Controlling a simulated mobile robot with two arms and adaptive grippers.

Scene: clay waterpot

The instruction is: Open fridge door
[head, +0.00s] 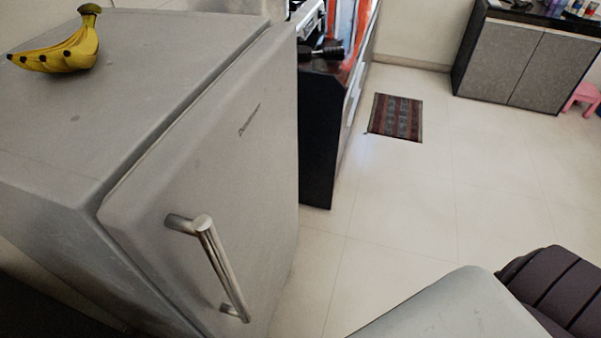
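The grey fridge (130,100) fills the left side of the head view, seen from above. Its door (225,150) faces right and lies shut against the body, with a narrow, even seam along the top edge. A silver bar handle (224,268) is mounted on the door near its front edge, running downward on two short posts. Nothing touches the handle. Neither of my grippers shows in this view, so I cannot see whether they are open or shut.
Bananas (62,50) lie on the fridge top. A dark counter (318,135) stands just beyond the fridge. A grey cabinet (525,60) stands at the back right.

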